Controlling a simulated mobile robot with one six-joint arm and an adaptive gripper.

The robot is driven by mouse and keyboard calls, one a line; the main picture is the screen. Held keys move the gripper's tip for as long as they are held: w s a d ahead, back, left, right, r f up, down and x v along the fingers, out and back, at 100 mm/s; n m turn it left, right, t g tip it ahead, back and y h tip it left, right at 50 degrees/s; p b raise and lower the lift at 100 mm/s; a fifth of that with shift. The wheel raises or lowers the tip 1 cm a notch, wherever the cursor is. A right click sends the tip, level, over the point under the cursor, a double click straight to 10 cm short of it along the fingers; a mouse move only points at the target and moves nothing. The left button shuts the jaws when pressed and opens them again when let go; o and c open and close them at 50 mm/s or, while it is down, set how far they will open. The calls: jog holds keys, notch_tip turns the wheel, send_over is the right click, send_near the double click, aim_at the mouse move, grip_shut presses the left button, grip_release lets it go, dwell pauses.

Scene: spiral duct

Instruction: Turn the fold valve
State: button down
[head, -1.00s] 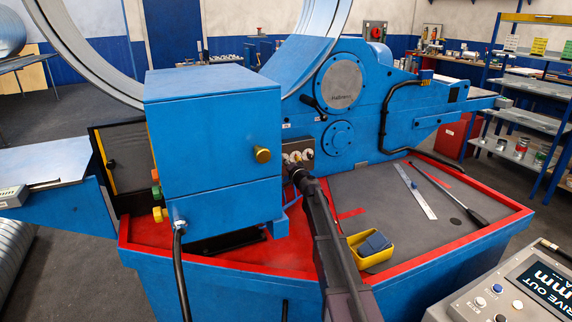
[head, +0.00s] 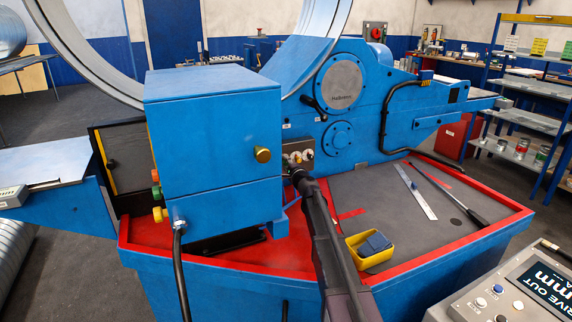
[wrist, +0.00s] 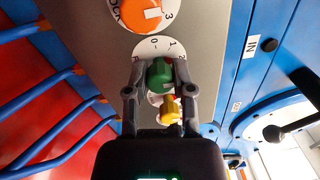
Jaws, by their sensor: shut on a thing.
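In the wrist view, my gripper (wrist: 158,70) is shut on a green knob (wrist: 159,76), one finger on each side of it. Behind the knob is a white dial (wrist: 152,47) marked with numbers such as 0 and 1. A yellow knob (wrist: 170,108) shows below the green one, between the finger links. An orange knob (wrist: 138,12) on a white dial is above. No label naming the fold valve is readable. In the head view, my gripper (head: 297,174) is at the small valve panel (head: 299,148); the arm hides part of it.
The blue control box (head: 212,130) stands close left of my arm. A yellow tray (head: 369,259), a steel rule (head: 416,192) and a black-handled bar (head: 450,196) lie on the red-edged bench at right. Blue hoses (wrist: 60,128) run beside the panel in the wrist view.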

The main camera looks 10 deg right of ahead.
jog(key=shift+w, duration=0.15)
jog(key=shift+c, duration=2.3)
grip_release()
jog(key=shift+n, duration=0.5)
